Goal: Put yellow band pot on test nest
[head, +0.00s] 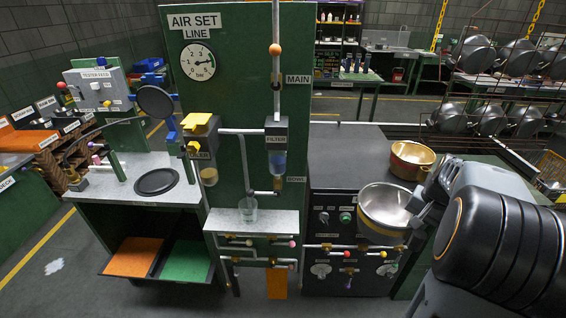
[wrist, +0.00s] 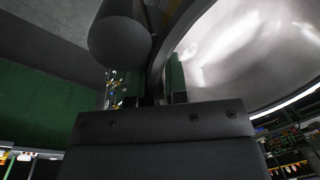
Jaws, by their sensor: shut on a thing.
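A shiny steel pot (head: 384,204) with a yellow band around its lower side is held in the air at the front right, in front of the black bench unit. My gripper (head: 416,208) is shut on it at its right side, and my arm comes in from the right. In the wrist view the pot's bright metal (wrist: 250,55) fills the upper right. The gripper (wrist: 155,90) shows there with its fingers at the pot's edge; the exact grip spot is partly hidden. No label for a test nest is readable; a dark round pad (head: 157,181) lies on the left bench.
A brass-coloured pot (head: 411,160) stands on the dark bench top behind the held pot. The green air-set panel (head: 240,90) with pipes and a small shelf stands between the held pot and the left bench. Several steel pots hang on a rack (head: 490,90) at right.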

